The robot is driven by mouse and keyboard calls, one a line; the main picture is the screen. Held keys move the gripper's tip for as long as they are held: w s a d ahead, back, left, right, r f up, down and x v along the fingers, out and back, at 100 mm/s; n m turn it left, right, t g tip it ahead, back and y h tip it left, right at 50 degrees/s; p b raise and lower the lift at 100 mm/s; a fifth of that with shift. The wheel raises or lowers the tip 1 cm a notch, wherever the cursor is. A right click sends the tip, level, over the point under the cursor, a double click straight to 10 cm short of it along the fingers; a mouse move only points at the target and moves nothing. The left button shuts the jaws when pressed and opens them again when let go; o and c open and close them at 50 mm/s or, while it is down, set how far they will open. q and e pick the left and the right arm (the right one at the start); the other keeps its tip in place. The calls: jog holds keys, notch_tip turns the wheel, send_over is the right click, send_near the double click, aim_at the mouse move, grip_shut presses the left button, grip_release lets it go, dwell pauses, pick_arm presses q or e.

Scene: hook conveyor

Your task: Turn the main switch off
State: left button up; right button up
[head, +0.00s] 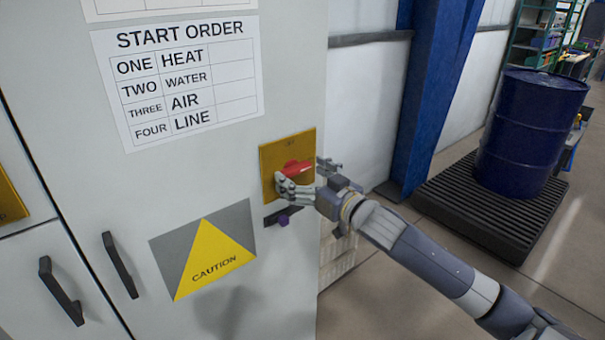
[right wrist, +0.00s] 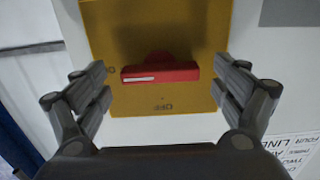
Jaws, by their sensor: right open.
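The main switch is a red handle (head: 297,169) on a yellow plate (head: 268,157) on the grey cabinet's front, near its right edge. In the right wrist view the red handle (right wrist: 160,73) lies crosswise in the picture, with a white line near its left end, on the yellow plate (right wrist: 160,22). My right gripper (head: 308,175) is open in front of the plate. In the right wrist view its fingers (right wrist: 164,88) stand on either side of the handle, with gaps at both ends. Part of the plate is hidden behind the gripper in the head view. My left gripper is not in view.
A start order sheet (head: 180,80) and a caution sign (head: 205,250) are on the cabinet (head: 200,170). A small purple knob (head: 284,220) sits just below the plate. Black door handles (head: 120,265) are at left. A blue drum (head: 530,130) stands on a black pallet (head: 480,215) at right.

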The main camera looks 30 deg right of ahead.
jog(key=shift+c, duration=0.2)
jog(key=c, duration=1)
jog(key=shift+n, duration=0.5)
jog(key=n+p, duration=0.1)
jog(key=n, duration=0.1)
jog(key=shift+r+n, duration=0.1)
jog(key=shift+n, duration=0.3)
jog(key=n+p, duration=0.1)
jog(key=n, duration=0.3)
jog(key=shift+n+p, duration=0.3)
jog(key=n, duration=0.4)
jog(key=shift+n+p, duration=0.3)
jog(key=shift+p, duration=0.05)
jog(key=n, duration=0.4)
jog(key=shift+n, duration=0.7)
